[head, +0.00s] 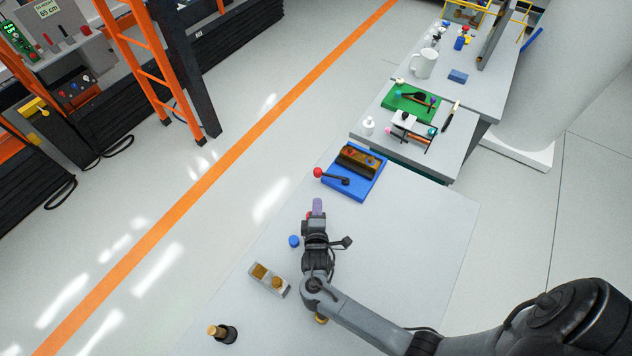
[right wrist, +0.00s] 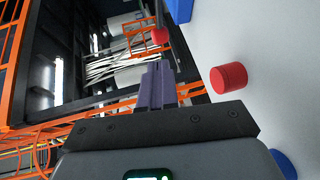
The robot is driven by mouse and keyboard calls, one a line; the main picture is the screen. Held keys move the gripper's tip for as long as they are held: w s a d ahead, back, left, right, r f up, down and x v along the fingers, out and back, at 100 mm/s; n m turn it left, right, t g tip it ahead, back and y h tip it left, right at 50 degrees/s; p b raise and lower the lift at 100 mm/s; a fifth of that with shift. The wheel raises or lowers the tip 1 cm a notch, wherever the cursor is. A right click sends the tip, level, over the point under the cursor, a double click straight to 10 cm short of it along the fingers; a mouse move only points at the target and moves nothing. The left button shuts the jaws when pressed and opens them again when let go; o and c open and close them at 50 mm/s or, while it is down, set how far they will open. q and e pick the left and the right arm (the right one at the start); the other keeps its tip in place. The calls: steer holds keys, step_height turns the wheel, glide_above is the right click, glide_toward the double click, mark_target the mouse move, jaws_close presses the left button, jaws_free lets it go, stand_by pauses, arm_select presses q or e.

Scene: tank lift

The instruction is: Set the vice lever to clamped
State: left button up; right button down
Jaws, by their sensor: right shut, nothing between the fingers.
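The vice sits on a blue base (head: 372,187) on the near table, with brown jaws (head: 362,158). Its black lever (head: 333,177) points left, ending in a red knob (head: 318,172) past the base's left edge. The knob (right wrist: 160,36) also shows in the right wrist view, beyond the fingertips. My right gripper (head: 317,204) has purple fingers, shut and empty. It is in front of the knob, with a visible gap between them. The fingers (right wrist: 156,84) are together in the right wrist view. My left gripper is not in view.
A red cylinder (right wrist: 229,78) stands right of the fingers in the right wrist view. A blue cap (head: 294,241), a metal block with brass parts (head: 268,278) and a black-and-brass piece (head: 223,333) are near my right arm. The table right of my gripper is clear.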

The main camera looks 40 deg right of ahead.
mark_target(317, 175)
steer(key=x, duration=1)
steer(key=shift+w+b, duration=0.1)
steer(key=shift+b, duration=0.25)
steer(key=shift+w+d, duration=0.15)
steer(key=shift+d, duration=0.05)
steer(key=shift+f, duration=0.1)
steer(key=shift+w+d, duration=0.3)
steer(key=shift+w, duration=0.4)
steer(key=shift+s, duration=0.1)
